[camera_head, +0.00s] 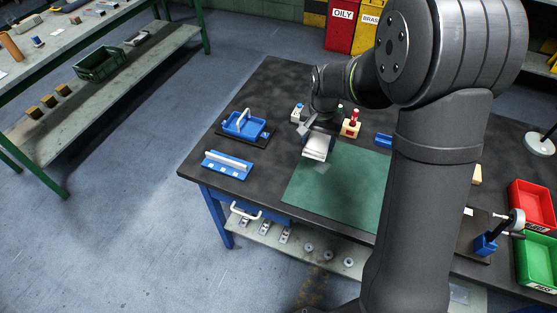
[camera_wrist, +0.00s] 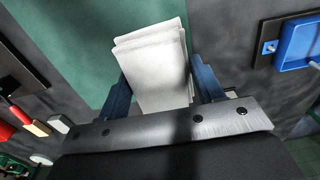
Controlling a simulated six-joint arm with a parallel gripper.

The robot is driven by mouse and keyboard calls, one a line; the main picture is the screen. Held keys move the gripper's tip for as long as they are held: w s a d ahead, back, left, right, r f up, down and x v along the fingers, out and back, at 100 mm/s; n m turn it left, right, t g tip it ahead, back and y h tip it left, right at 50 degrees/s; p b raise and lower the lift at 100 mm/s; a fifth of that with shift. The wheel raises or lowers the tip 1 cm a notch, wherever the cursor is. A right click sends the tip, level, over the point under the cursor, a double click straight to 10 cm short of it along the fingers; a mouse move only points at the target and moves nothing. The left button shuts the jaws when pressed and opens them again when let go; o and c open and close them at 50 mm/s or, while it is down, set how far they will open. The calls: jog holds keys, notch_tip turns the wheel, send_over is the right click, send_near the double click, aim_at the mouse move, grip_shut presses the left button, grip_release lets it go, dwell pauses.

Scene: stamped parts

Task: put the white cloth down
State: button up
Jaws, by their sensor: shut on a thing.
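The white cloth (camera_head: 317,147) is a folded stack held in my gripper (camera_head: 311,130), over the far left edge of the green mat (camera_head: 345,183). In the wrist view the cloth (camera_wrist: 152,65) fills the space between the two blue fingers of my gripper (camera_wrist: 160,83). The fingers are shut on it from both sides. The mat (camera_wrist: 75,35) shows behind the cloth, beside the dark table top. In the head view a faint shadow lies on the mat just in front of the cloth, so the cloth appears raised. The exact gap cannot be told.
A blue tray (camera_head: 243,126) and a blue fixture with a light bar (camera_head: 228,164) stand left of the mat. A wooden block with a red-topped tool (camera_head: 351,126) is close behind. Red (camera_head: 533,205) and green (camera_head: 537,262) bins are at right. The mat's middle is clear.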

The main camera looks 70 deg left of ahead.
send_over(278, 162)
notch_tip(278, 162, down, 7)
jog(key=shift+w+r, duration=0.1)
jog(key=shift+f, duration=2.1)
jog(key=shift+f, duration=0.1)
